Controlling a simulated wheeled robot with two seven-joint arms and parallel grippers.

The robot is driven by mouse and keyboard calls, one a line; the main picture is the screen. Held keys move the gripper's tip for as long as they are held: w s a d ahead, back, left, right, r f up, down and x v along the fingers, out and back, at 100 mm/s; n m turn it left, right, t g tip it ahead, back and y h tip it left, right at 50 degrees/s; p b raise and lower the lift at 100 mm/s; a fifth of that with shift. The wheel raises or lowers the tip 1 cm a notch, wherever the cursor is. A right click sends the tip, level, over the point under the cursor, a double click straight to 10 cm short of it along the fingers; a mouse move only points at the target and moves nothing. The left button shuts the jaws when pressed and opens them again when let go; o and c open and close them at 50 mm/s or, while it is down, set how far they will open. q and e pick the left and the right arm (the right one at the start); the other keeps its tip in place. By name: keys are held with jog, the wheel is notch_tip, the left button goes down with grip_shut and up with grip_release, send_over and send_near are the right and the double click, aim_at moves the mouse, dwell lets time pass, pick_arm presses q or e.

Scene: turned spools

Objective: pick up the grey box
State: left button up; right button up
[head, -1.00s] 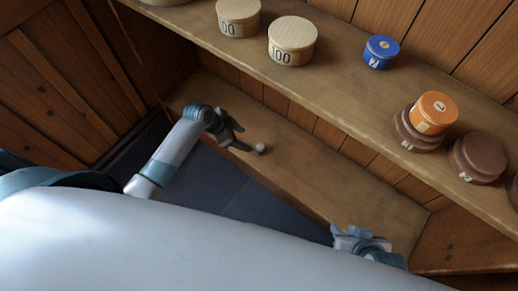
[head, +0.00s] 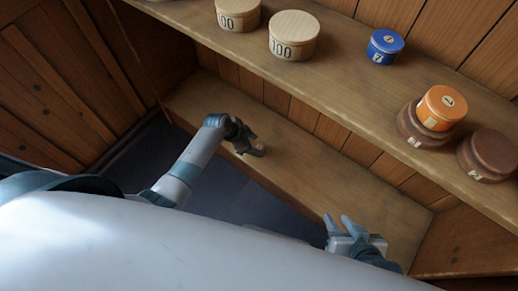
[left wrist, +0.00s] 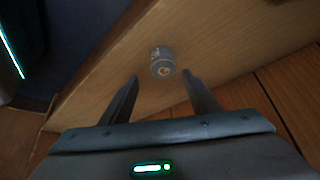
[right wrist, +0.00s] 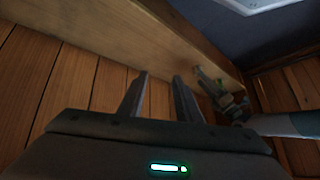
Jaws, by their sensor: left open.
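The grey box is a small grey round tub with a pale mark on its lid. It stands on the lower wooden shelf (head: 300,185). In the left wrist view the grey box (left wrist: 162,56) shows just ahead of and between my left fingertips (left wrist: 160,78). My left gripper (head: 254,146) is open and empty; in the head view it largely covers the box, and I cannot tell if it touches. My right gripper (head: 340,222) is open and empty over the right part of the lower shelf; its spread fingers (right wrist: 158,82) show in the right wrist view.
The upper shelf (head: 345,95) overhangs behind. It holds pale wooden tubs (head: 294,36), a blue tub (head: 385,46), an orange tub (head: 441,108) stacked on a brown one (head: 417,130), and another brown tub (head: 488,156). The lower shelf between my grippers is clear.

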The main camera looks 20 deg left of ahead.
aim_at(258, 147)
pick_arm(q)
jog(key=shift+f, duration=0.15)
jog(key=shift+w+f, duration=0.1)
jog(key=shift+f, duration=0.15)
jog(key=b+x, duration=0.1)
jog(key=x, duration=0.2)
jog(key=shift+w+a+f+b, duration=0.15)
jog(key=shift+a+f+b, duration=0.1)
jog(key=shift+f+b, duration=0.2)
jog(key=shift+w+d+f, duration=0.15)
jog(key=shift+d+f, duration=0.05)
jog(key=shift+f, duration=0.15)
pick_arm(e)
jog(key=w+a+r+t, duration=0.1)
jog(key=w+a+r+t+y, duration=0.1)
jog(key=shift+w+a+r, duration=0.1)
jog(key=shift+w+a, duration=0.15)
jog(key=shift+w, duration=0.05)
pick_arm(q)
jog(key=c, duration=1.1)
